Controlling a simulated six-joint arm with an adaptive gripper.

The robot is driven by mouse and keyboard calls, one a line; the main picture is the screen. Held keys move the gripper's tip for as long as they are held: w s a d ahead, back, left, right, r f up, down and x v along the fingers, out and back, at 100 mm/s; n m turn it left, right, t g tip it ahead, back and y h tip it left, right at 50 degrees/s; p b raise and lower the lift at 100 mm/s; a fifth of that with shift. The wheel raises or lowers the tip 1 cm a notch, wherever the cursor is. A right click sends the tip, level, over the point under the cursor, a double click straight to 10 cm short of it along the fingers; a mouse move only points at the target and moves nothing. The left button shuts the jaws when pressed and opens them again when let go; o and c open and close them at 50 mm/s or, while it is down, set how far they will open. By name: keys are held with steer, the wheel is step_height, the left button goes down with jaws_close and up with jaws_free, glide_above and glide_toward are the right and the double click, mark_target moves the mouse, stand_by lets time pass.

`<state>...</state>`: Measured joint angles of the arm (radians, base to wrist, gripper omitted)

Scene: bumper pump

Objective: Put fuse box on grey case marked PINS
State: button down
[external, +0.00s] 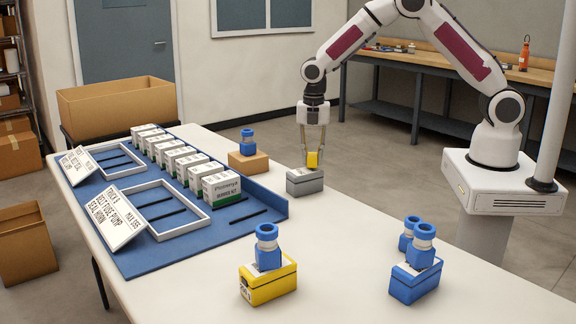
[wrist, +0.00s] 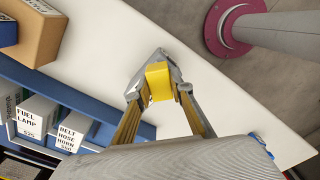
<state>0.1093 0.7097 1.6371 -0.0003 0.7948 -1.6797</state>
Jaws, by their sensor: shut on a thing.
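The fuse box appears to be the small yellow block (external: 313,159) between my fingertips; it also shows in the wrist view (wrist: 158,82). My gripper (external: 314,150) points down and is shut on it. A grey case (external: 305,183) stands on the white table just below the block in the external view. The block's lower edge overlaps the case's top edge in the picture, so I cannot tell whether they touch. No PINS marking is readable on the case. In the wrist view, my fingers and the block hide much of what lies below.
A brown box (external: 247,163) topped by a blue part stands left of the grey case. A yellow case (external: 268,284) and a blue case (external: 414,282), with blue parts, are nearer the front. A blue mat (external: 150,262) holds trays, signs and several white boxes. The table's middle is clear.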

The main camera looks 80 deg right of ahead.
mark_target(313, 155)
steer(key=shift+f, duration=0.4)
steer(key=shift+f, duration=0.15)
steer(key=c, duration=1.8)
jaws_free()
step_height(313, 155, up, 7)
steer(key=shift+f, duration=0.1)
steer(key=shift+r, duration=0.55)
